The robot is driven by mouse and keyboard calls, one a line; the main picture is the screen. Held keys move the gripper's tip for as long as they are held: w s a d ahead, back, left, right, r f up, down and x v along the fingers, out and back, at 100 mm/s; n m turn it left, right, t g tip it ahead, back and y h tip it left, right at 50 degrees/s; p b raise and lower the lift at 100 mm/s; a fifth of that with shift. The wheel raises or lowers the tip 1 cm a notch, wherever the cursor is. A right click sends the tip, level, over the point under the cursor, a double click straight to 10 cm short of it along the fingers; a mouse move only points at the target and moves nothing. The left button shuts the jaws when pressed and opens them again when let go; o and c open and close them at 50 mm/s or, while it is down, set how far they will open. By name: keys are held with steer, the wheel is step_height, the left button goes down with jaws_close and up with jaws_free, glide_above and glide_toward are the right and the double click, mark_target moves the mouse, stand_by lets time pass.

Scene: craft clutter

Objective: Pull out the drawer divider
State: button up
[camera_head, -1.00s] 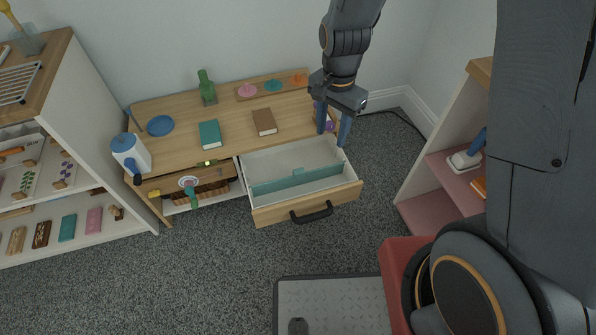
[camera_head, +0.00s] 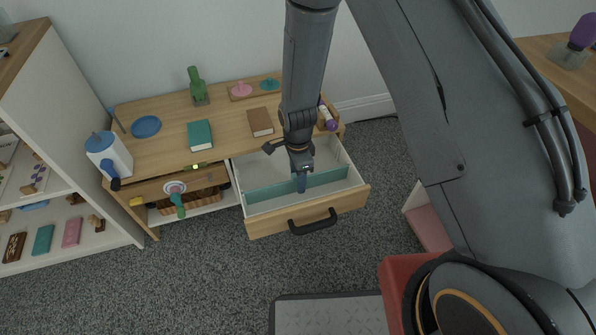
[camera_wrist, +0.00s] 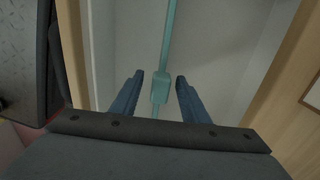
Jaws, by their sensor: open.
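The drawer (camera_head: 262,226) is pulled open, white inside with a wooden front and dark handle. The teal drawer divider (camera_head: 268,191) stands across its inside from side to side. In the wrist view the divider (camera_wrist: 171,42) runs as a strip with a thicker tab (camera_wrist: 160,89) at its middle. My gripper (camera_head: 301,186) is pointed down over the open drawer at the divider. In the wrist view my gripper (camera_wrist: 159,92) is open, with one blue finger on each side of the tab. Both fingers look apart from the tab. In the head view my arm hides part of the divider.
A white-and-blue jug (camera_head: 108,154) stands at the left. The floor in front of the drawer is clear.

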steer(key=shift+f, duration=1.25)
jaws_close()
steer(key=c, duration=0.9)
jaws_free()
jaws_close()
steer(key=shift+r+p, duration=0.55)
steer(key=shift+r, duration=0.2)
steer(key=shift+r+p, duration=3.35)
steer(key=shift+r, duration=1.05)
